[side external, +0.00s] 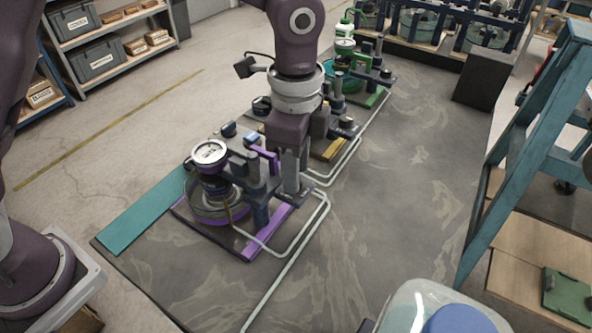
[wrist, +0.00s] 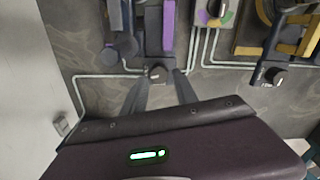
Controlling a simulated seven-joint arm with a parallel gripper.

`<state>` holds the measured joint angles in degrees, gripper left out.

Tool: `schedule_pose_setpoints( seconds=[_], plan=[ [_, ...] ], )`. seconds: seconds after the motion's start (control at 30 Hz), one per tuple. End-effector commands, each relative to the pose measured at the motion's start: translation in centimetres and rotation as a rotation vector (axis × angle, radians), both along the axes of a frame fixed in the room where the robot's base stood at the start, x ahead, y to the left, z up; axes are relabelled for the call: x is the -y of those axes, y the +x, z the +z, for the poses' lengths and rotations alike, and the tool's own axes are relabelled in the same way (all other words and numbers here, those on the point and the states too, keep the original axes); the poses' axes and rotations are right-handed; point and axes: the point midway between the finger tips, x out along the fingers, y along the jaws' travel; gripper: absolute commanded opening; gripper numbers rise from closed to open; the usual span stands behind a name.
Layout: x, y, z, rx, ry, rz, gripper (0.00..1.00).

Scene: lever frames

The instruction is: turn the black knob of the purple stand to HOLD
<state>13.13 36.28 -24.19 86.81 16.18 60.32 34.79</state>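The purple stand (side external: 262,228) stands on the mat, with a round white-faced gauge on its left part and dark brackets beside it. In the wrist view its purple bar (wrist: 168,25) is at the top. The small black knob (wrist: 156,72) sits at the stand's near end, with pale marks around it that are too small to read. My gripper (wrist: 159,76) is open, with one finger to each side of the knob; I cannot tell if either touches it. In the side view my gripper (side external: 291,170) points down at the stand's right end and the knob is not clearly visible.
A yellow stand (side external: 332,150) and a green stand (side external: 372,98) stand farther back on the mat. The yellow stand's knob (wrist: 276,76) shows at right in the wrist view. Pale pipes (side external: 318,220) run along the right of the stands. The mat right of them is clear.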

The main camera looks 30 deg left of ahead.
Motion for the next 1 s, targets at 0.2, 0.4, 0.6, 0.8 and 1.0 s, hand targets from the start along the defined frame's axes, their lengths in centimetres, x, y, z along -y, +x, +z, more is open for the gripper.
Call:
schedule_pose_setpoints(
  seconds=[0.2,0.4,0.6,0.8,1.0],
  plan=[
    [0.0,0.1,4.5,0.005,-0.003,0.000,0.35],
    [0.0,0.0,5.9,0.002,0.000,0.000,0.35],
    [0.0,0.0,5.8,0.001,-0.001,0.000,0.35],
    [-1.0,-0.4,6.8,0.025,0.004,0.038,0.35],
    [-9.9,-6.4,13.0,0.208,-0.005,0.459,0.35]
  ],
)
